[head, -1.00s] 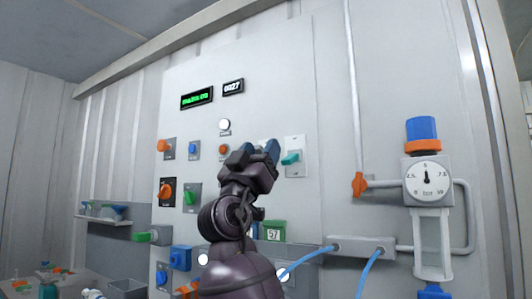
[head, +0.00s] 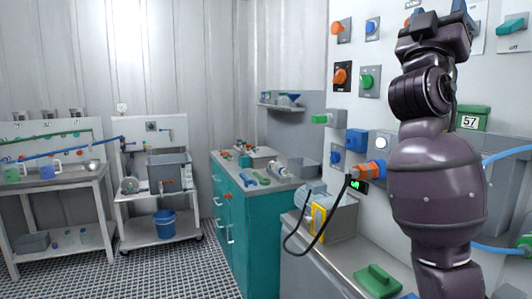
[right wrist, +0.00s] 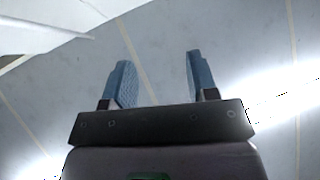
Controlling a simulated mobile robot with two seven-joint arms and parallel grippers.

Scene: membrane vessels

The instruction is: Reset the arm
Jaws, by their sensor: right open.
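My right arm rises at the right of the head view, in front of the control panel (head: 350,105). Its gripper (head: 438,8) points up at the top edge of that view, with the fingertips partly cut off. In the right wrist view the two blue fingers of my right gripper (right wrist: 160,70) stand wide apart with nothing between them. Behind them is only the pale ceiling (right wrist: 160,30). My left gripper is in neither view.
A teal cabinet (head: 229,230) with small items on top stands at centre. A counter at lower right holds a yellow-framed device (head: 325,222) and a green block (head: 378,280). A cart (head: 160,195) and a bench (head: 60,190) stand left. The grated floor between is clear.

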